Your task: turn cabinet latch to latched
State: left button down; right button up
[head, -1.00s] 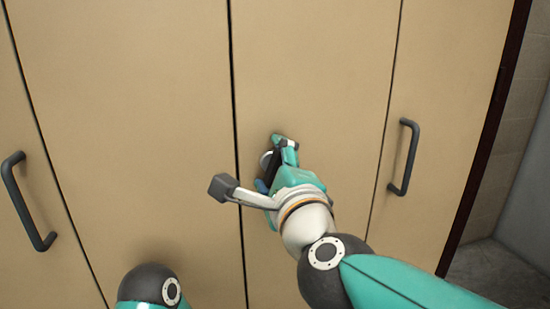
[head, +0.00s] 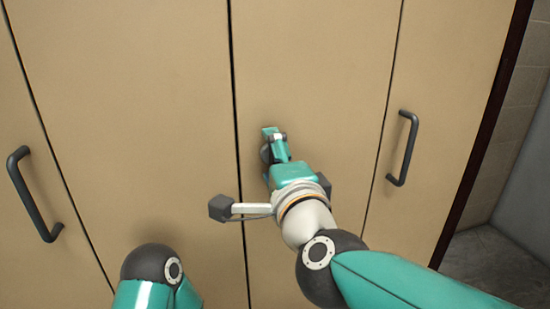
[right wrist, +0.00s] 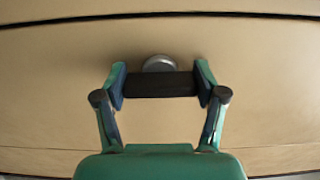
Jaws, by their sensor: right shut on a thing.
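The cabinet latch is a dark bar (right wrist: 160,84) in front of a round grey base (right wrist: 159,63) on the beige cabinet door. My right gripper (right wrist: 161,85) is shut on the bar, one finger at each end of it. In the right wrist view the bar lies roughly parallel to the door seams. In the head view the right gripper (head: 272,146) is at the door, just right of the central seam, and hides most of the latch. The left gripper is out of view; only part of my left arm shows at the bottom.
Beige cabinet doors (head: 310,60) fill most of the head view. A dark bar handle (head: 18,190) is on the left and another (head: 410,150) on the right, both clear of my right arm. A grey wall and floor lie beyond the cabinet's dark right edge.

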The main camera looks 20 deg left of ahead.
jog(key=shift+f, duration=0.15)
jog(key=o, duration=1.1)
jog(key=shift+o, duration=0.2)
jog(key=v, duration=0.7)
jog(key=shift+d, duration=0.15)
jog(key=shift+s, duration=0.15)
